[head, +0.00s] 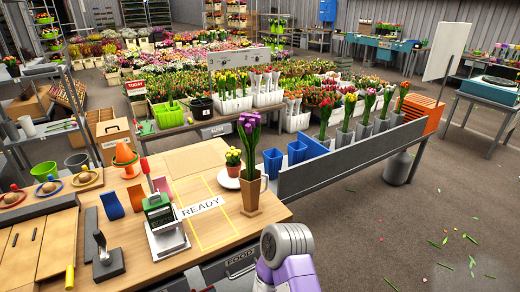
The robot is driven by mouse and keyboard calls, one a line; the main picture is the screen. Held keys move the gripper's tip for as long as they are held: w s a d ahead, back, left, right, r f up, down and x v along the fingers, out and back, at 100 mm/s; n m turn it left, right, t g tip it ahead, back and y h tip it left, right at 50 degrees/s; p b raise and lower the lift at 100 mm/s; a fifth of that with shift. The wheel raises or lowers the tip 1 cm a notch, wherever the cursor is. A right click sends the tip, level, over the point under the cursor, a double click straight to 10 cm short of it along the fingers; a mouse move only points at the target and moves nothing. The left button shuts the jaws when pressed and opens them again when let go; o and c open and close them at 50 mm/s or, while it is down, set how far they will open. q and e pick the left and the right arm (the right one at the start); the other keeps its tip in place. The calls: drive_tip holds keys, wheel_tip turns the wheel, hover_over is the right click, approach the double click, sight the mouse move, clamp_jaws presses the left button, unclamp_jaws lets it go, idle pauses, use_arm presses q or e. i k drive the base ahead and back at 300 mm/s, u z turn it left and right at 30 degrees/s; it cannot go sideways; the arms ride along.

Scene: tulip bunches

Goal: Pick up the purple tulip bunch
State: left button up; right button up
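A purple tulip bunch (249,127) with long green stems stands upright in a tan-brown vase (262,199) near the right edge of the wooden worktable. Another pinkish-purple bunch (370,101) stands in a grey vase in the row at the right, among red and yellow bunches. Part of my own arm, grey and purple, rises at the bottom middle, in front of the table and below the vase. Neither gripper shows in the head view.
Next to the vase are a small potted yellow-flowered plant (233,158), a white plate (229,182) and blue bins (297,153). A yellow outline with a READY label (203,206) marks clear tabletop. A stamp-like device (160,212) stands left of it. A grey rail (350,155) runs right.

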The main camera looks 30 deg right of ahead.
sight(249, 133)
drive_tip(key=u, duration=2.7)
drive_tip(key=k, duration=2.3)
drive_tip(key=z, duration=2.15)
drive_tip(key=i, duration=0.35)
